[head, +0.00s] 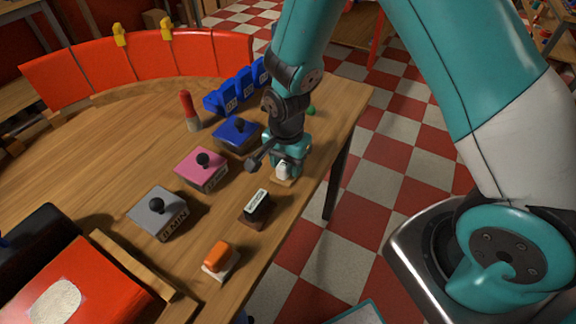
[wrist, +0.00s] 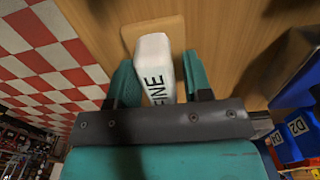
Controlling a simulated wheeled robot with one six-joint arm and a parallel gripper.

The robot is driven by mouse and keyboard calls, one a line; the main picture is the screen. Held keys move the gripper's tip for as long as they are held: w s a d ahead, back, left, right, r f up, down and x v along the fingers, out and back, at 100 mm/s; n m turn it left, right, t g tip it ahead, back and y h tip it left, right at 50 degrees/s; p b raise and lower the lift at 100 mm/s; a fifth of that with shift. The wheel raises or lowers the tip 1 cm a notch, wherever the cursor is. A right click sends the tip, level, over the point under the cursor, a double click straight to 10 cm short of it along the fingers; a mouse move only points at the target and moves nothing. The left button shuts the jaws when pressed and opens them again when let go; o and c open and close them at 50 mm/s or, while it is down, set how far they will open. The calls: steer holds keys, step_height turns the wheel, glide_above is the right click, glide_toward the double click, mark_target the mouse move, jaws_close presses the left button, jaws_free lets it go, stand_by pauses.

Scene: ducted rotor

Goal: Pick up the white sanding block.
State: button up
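The white sanding block (head: 282,171) sits on the wooden table near its right edge, partly hidden under my gripper (head: 287,163) in the head view. In the wrist view the white block (wrist: 155,68) has "FINE" in black letters and a tan base (wrist: 136,32) under it. My two teal fingers stand on either side of the white part. A narrow gap shows on the right side; on the left the finger is very near it, and I cannot tell if it touches. The gripper looks open around the block.
Blue (head: 238,133), pink (head: 203,168) and grey (head: 158,212) knobbed blocks stand to the left. Blue bins (head: 235,92) and a red-and-white upright object (head: 190,111) are behind.

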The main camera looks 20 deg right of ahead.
steer(key=c, duration=0.7)
steer(key=shift+r, duration=0.15)
step_height(320, 180, up, 20)
steer(key=shift+b, duration=0.4)
